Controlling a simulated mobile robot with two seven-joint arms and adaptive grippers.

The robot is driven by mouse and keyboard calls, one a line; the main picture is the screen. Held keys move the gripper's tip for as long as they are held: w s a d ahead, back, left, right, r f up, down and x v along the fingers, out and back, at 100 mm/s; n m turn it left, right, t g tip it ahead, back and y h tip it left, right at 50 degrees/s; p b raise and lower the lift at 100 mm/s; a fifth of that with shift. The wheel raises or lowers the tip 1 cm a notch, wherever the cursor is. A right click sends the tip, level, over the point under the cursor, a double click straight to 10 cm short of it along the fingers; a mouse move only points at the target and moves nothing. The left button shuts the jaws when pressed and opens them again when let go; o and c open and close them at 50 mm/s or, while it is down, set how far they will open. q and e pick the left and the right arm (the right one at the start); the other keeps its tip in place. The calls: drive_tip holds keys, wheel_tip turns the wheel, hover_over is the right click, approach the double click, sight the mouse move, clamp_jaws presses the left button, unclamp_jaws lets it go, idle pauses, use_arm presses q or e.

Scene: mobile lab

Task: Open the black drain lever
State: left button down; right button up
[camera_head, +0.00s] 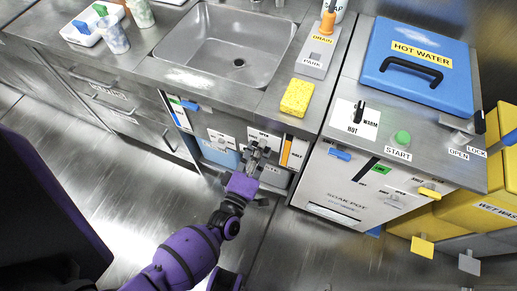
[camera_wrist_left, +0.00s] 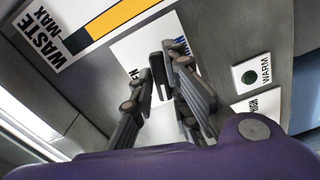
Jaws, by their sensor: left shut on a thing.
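My left gripper (camera_head: 257,155) reaches up from below to the front of the sink cabinet, just under a white label reading OPEN (camera_head: 262,135). In the left wrist view its fingers (camera_wrist_left: 160,92) are closed on a dark upright bar, which I take to be the black drain lever (camera_wrist_left: 158,74). The lever stands in front of a white label whose text is partly hidden by the fingers. In the head view the fingers cover most of the lever, so its angle is hard to tell there. My right gripper is not in view.
Another white label plate (camera_head: 222,138) is left of the gripper. An orange-striped WASTE gauge (camera_wrist_left: 110,15) and a WARM indicator (camera_wrist_left: 250,76) flank the lever. A sink (camera_head: 228,45), yellow sponge (camera_head: 296,97) and SOAKPOT unit (camera_head: 350,190) are nearby. The floor in front is clear.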

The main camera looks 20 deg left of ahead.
use_arm(q)
drive_tip(key=shift+s+a+f+m+p, duration=0.1)
drive_tip(key=shift+m+p, duration=0.3)
drive_tip(key=shift+m, duration=1.85)
drive_tip(key=shift+s+f+m+p, duration=0.1)
drive_tip(key=shift+m+p, duration=0.35)
drive_tip(key=shift+m, duration=1.85)
drive_tip(key=shift+a+f+m+p, duration=0.1)
drive_tip(key=shift+m+p, duration=0.3)
drive_tip(key=shift+m, duration=1.85)
drive_tip(key=c, duration=1.9)
unclamp_jaws()
drive_tip(key=shift+o, duration=0.7)
drive_tip(key=shift+w+r, duration=0.1)
drive_tip(key=shift+r, duration=0.05)
drive_tip(key=s, duration=1.2)
drive_tip(key=shift+a, duration=0.15)
